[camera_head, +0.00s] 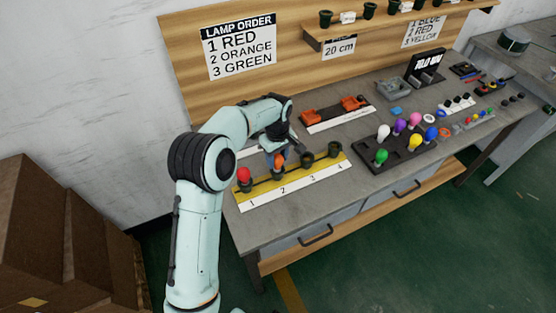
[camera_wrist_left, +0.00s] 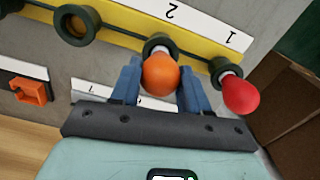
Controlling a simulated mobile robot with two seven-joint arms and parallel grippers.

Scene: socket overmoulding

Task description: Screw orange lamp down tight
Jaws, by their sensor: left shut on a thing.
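The orange lamp (camera_head: 279,160) stands at socket 2 of the yellow socket board (camera_head: 262,200). In the left wrist view the orange lamp (camera_wrist_left: 161,75) sits between the two blue fingers of my left gripper (camera_wrist_left: 160,82), which is shut on it. Its white neck goes into the dark ring of socket 2 (camera_wrist_left: 158,41); how deep the thread sits is hidden. In the head view my left gripper (camera_head: 282,150) comes down from behind the board and partly hides the lamp. My right gripper is in neither view.
A red lamp (camera_head: 243,174) stands in socket 1, close beside the gripper. Sockets 3 (camera_head: 307,160) and 4 (camera_head: 334,149) are empty. A dark rack (camera_head: 400,157) of coloured lamps stands to the right. Behind is a tray with orange parts (camera_head: 354,103). A sign lists red, orange, green.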

